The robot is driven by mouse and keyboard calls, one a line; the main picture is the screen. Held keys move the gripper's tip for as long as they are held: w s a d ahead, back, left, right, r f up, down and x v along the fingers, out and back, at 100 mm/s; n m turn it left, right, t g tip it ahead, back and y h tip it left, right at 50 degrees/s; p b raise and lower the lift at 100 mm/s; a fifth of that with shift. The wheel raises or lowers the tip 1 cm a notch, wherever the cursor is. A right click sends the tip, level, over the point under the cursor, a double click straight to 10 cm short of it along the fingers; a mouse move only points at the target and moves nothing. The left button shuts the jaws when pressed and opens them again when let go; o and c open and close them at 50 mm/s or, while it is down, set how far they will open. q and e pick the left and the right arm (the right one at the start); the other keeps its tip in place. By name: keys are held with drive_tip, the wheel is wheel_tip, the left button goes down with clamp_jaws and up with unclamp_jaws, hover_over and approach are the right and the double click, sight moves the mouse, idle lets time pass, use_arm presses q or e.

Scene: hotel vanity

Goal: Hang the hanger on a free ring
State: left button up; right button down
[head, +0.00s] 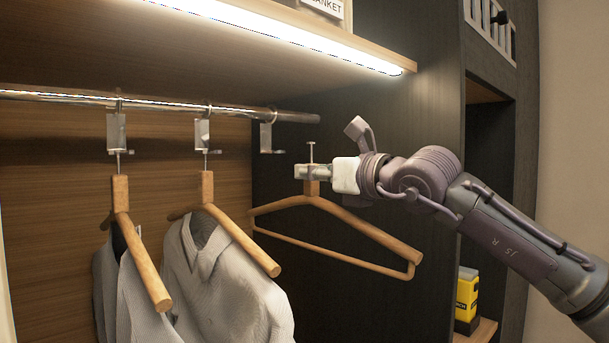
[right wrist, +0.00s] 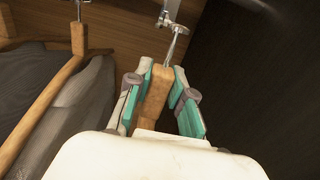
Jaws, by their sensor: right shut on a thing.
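The bare wooden hanger (head: 345,225) is held upright under the rail by my right gripper (head: 312,173), which is shut on its neck. A thin metal pin with a flat top (head: 311,150) rises from the neck. The free ring (head: 267,137) hangs from the rail, just left of the pin and apart from it in the head view. In the right wrist view the fingers (right wrist: 158,95) clasp the wooden neck (right wrist: 156,92), and the pin points up close to the metal ring fitting (right wrist: 168,14); I cannot tell whether they touch. My left gripper is out of view.
Two hangers with grey shirts (head: 215,255) (head: 125,285) hang from the other rings (head: 202,133) (head: 116,132) at the left. The rail (head: 60,97) runs below a lit shelf (head: 385,62). A yellow-and-black box (head: 466,298) stands at lower right.

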drive_tip(key=b+v, duration=0.9)
drive_tip(key=v, duration=0.9)
drive_tip(key=shift+s+d, duration=0.1)
drive_tip(key=shift+s, duration=0.05)
drive_tip(key=shift+b+v, duration=0.5)
drive_tip(key=shift+v, duration=0.45)
drive_tip(key=shift+r, duration=0.15)
